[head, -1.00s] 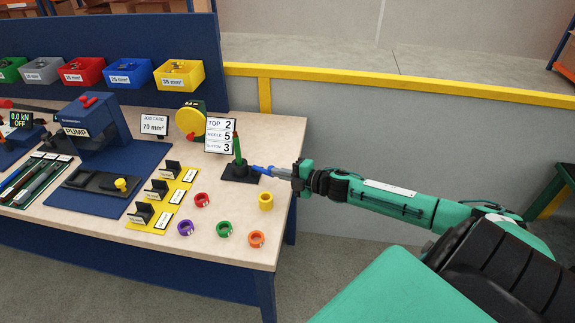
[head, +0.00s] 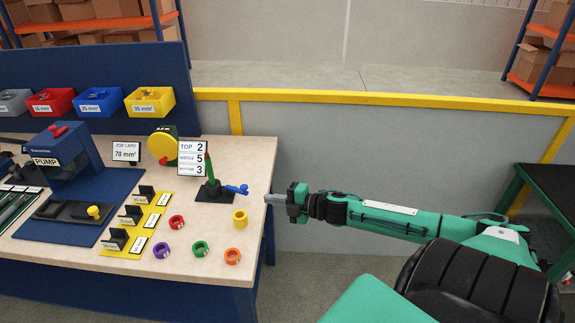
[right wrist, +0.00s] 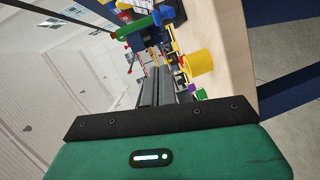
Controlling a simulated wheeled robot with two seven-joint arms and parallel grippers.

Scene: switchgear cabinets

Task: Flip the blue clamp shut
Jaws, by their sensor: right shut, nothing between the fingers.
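The blue clamp (head: 237,189) sticks out to the right from a black stand (head: 214,195) near the table's right edge. A green cable with a red tip (head: 209,165) stands upright in that stand. The clamp's lever lies out to the side, roughly level. My right gripper (head: 271,198) is shut and empty, just right of the clamp and apart from it. In the right wrist view its closed fingers (right wrist: 157,85) point toward the table, with the blue clamp (right wrist: 166,14) and green cable (right wrist: 135,28) at the top. My left gripper is not in view.
A yellow ring (head: 240,217) lies just in front of the stand, with red, purple, green and orange rings (head: 232,256) nearby. A number card (head: 193,158) stands behind. The pump (head: 66,152) is at left. A yellow rail (head: 380,100) runs behind the table.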

